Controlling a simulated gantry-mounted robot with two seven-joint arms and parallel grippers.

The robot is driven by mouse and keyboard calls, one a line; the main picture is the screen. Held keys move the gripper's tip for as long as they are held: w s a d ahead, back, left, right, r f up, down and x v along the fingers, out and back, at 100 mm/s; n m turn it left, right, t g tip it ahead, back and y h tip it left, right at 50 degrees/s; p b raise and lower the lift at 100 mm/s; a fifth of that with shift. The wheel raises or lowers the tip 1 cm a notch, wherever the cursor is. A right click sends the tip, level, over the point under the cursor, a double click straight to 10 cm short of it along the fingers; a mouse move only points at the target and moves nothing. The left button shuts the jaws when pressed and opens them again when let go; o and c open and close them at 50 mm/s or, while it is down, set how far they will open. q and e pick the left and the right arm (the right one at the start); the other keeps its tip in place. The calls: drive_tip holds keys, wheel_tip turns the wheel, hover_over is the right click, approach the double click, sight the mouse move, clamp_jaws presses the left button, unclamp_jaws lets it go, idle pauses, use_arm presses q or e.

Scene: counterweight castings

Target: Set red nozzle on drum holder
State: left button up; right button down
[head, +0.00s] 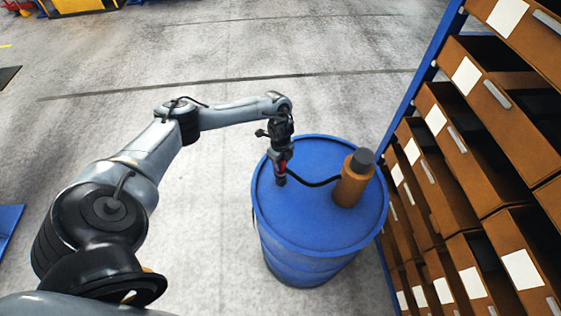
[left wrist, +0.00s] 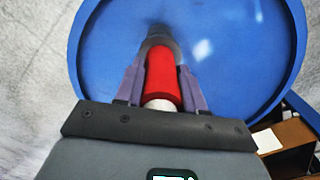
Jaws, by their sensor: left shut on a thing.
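The red nozzle (left wrist: 161,78) is between the fingers of my left gripper (left wrist: 160,88) in the left wrist view, and the gripper is shut on it. In the head view my left gripper (head: 281,166) is over the left part of the blue drum's top, and only a little red of the nozzle (head: 283,167) shows. A dark hose runs from near the nozzle to an orange-brown cylinder (head: 352,188) with a grey cap, standing on the right of the drum top. The blue drum (head: 310,231) is upright. I cannot make out a separate holder. My right gripper is not in view.
A rack of orange-brown bins (head: 440,157) with white labels and blue posts stands close to the drum's right. Grey concrete floor (head: 330,100) is open behind and left of the drum. A yellow object (head: 85,6) is far at the top left.

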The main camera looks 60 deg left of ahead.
use_arm(q)
drive_tip(key=shift+f+b, duration=0.9)
drive_tip(key=shift+f, duration=0.55)
drive_tip(key=o, duration=1)
drive_tip(key=shift+o, duration=0.2)
drive_tip(key=shift+r, duration=0.1)
wheel_tip(320, 180, up, 10)
drive_tip(key=shift+w+f, duration=0.1)
drive_tip(key=shift+r+p, duration=0.45)
